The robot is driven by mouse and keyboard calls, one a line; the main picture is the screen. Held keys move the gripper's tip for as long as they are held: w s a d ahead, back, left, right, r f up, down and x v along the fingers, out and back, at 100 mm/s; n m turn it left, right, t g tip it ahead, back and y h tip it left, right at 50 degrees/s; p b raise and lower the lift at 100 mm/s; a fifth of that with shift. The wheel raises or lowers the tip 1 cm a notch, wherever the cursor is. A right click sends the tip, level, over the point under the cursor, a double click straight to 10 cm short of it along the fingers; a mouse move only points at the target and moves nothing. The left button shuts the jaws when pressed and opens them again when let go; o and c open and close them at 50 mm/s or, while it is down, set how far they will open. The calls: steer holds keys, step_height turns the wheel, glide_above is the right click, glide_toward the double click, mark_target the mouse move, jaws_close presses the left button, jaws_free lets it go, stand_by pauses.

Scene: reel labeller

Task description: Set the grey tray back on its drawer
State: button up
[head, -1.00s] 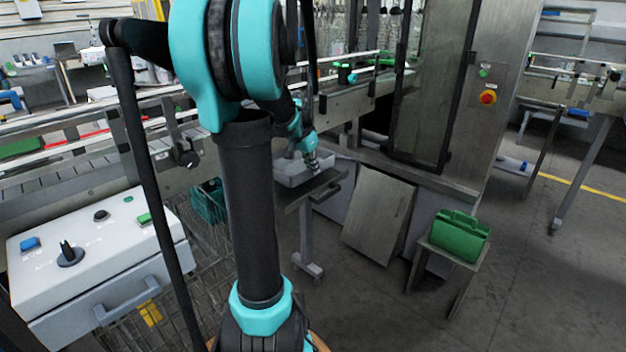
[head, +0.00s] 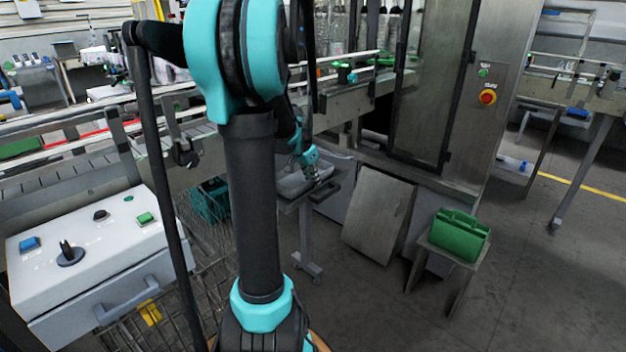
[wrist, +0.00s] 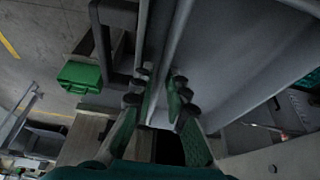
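The grey tray (head: 291,187) is low beside the conveyor in the head view, at the small metal stand with the drawer (head: 318,196). It looks at or just over the drawer; I cannot tell whether it rests fully there. My gripper (head: 312,168) is at the tray's right side, pointing down. In the wrist view the tray (wrist: 235,60) fills the upper right. The fingertips of my gripper (wrist: 161,88) lie on both sides of its rim, with the rim filling the narrow gap. My arm hides part of the tray's left side.
A green case (head: 459,235) sits on a small stand at the right. A metal panel (head: 377,215) leans against the machine cabinet. A white control box (head: 95,262) is at the left, and a teal crate (head: 209,200) lies under the conveyor. The floor at lower right is clear.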

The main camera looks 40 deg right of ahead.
steer(key=shift+r, duration=0.15)
steer(key=v, duration=1.2)
